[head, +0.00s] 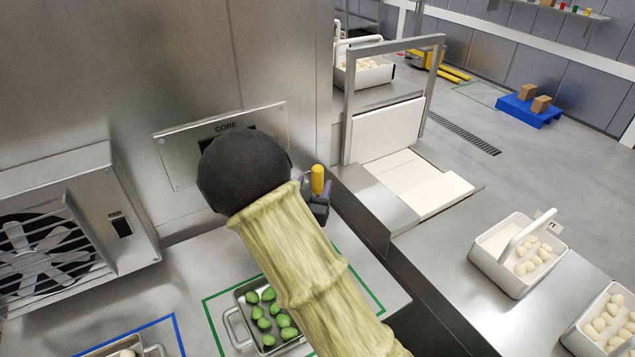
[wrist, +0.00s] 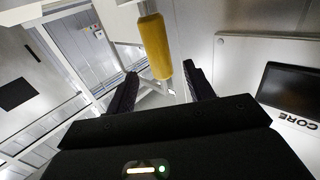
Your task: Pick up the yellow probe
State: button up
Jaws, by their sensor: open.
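The yellow probe (head: 318,180) shows as an upright yellow handle just right of the dark ball of my wrist in the head view. It stands in front of the steel wall, by the CORE panel. In the wrist view the yellow probe (wrist: 155,47) has its free end between the tips of my gripper (wrist: 160,72). The two black fingers are apart, one on each side of it, with gaps showing. I cannot tell how deep it sits between them. In the head view my wrist and sleeved arm hide most of the gripper and the probe's lower part.
The CORE panel (head: 270,125) is on the wall close by. A fan unit (head: 60,235) stands left. A metal-framed opening (head: 349,110) and white baskets (head: 505,278) are right.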

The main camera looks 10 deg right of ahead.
aim_at(316, 177)
jog(key=shift+p+x, duration=0.85)
jog(key=shift+x, duration=1.8)
jog(key=shift+r, duration=0.1)
jog(key=c, duration=1.1)
